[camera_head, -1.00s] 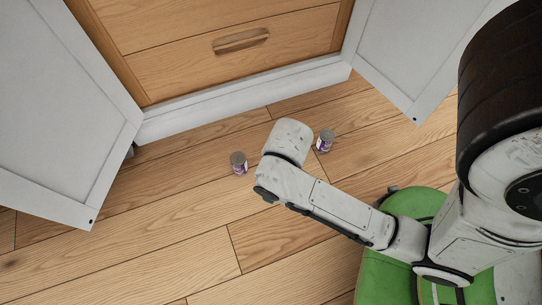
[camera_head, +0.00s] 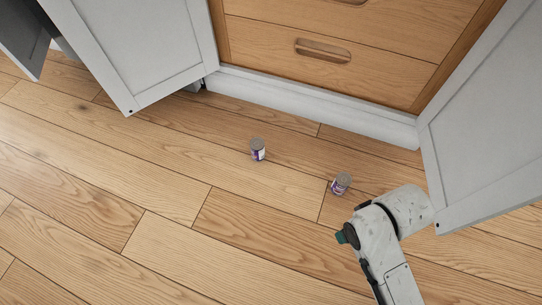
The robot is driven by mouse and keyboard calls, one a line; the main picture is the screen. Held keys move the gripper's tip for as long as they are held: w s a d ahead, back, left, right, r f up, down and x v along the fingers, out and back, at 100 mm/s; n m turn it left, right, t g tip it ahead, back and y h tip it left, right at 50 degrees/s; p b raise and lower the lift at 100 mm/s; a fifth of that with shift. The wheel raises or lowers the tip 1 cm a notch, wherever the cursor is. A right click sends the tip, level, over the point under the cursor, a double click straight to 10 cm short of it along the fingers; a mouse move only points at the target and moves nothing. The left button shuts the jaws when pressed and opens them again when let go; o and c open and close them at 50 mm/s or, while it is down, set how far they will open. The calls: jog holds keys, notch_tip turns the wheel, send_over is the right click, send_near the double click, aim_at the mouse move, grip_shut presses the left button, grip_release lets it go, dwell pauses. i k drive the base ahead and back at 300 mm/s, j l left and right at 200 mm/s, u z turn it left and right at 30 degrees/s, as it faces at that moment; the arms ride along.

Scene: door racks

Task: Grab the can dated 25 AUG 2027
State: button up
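Two small cans with grey lids and purple and white labels stand upright on the wooden floor in front of the cabinet. The left can (camera_head: 258,150) stands apart from my arm. The right can (camera_head: 341,183) stands just left of my arm's end. Any date print is too small to read, so I cannot tell which can bears 25 AUG 2027. My arm reaches in from the lower right, and its wrist part is right of and below the right can. My gripper's fingers cannot be made out. Nothing is seen held.
The cabinet has wooden drawers (camera_head: 330,55) above a white plinth (camera_head: 310,107). A white door (camera_head: 140,45) stands open at left, and another white door (camera_head: 490,140) stands open at right, close to my arm. The floor (camera_head: 110,190) at left and front is clear.

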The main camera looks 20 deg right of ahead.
aim_at(256, 145)
jog(key=i+j+z, duration=0.1)
jog(key=i, duration=0.35)
jog(key=i+j+z, duration=0.1)
jog(key=i+j, duration=0.2)
jog(key=i+j+z, duration=0.1)
jog(key=i+j, duration=0.2)
jog(key=i, duration=0.2)
